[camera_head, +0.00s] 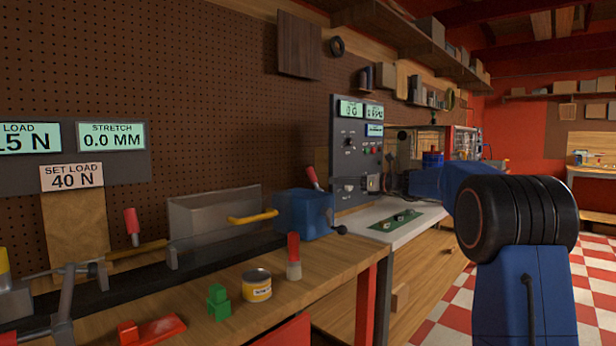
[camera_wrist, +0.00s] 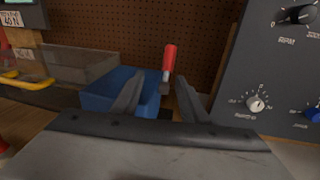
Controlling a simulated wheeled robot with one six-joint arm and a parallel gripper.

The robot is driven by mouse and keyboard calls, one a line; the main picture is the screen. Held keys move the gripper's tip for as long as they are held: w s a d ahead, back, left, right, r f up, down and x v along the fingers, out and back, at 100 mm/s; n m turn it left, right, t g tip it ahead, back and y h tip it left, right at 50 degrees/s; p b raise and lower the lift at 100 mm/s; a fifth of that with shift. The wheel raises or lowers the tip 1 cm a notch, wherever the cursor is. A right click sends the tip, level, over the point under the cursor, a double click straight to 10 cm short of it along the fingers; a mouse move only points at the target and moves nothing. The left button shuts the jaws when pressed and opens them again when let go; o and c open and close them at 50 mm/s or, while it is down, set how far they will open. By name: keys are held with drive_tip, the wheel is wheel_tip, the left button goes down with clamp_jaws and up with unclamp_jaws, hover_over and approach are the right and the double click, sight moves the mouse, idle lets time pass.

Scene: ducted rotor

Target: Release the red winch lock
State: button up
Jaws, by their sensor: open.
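A red-handled lever (camera_head: 312,178) stands up, tilted, at the back of the blue winch box (camera_head: 298,213) at the bench's right end. In the wrist view the red handle (camera_wrist: 169,57) rises on a grey stem, and the blue box (camera_wrist: 105,90) lies to its left. My gripper (camera_head: 368,183) is in front of the grey instrument panel, right of the lever. In the wrist view my gripper (camera_wrist: 160,88) is open, with the stem showing between its fingers, beyond them. No contact shows. The lever's base is hidden behind the fingers.
A yellow handle (camera_head: 253,217) and a clear guard (camera_head: 215,220) lie left of the box. The grey panel (camera_wrist: 275,75) is close on the right.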

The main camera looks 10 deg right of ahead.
sight(314, 178)
drive_tip(key=w+d+x, duration=0.1)
drive_tip(key=x, duration=1.6)
drive_tip(key=shift+w+r+m, duration=0.3)
drive_tip(key=shift+w+r, duration=0.05)
drive_tip(key=shift+r, duration=0.2)
clamp_jaws()
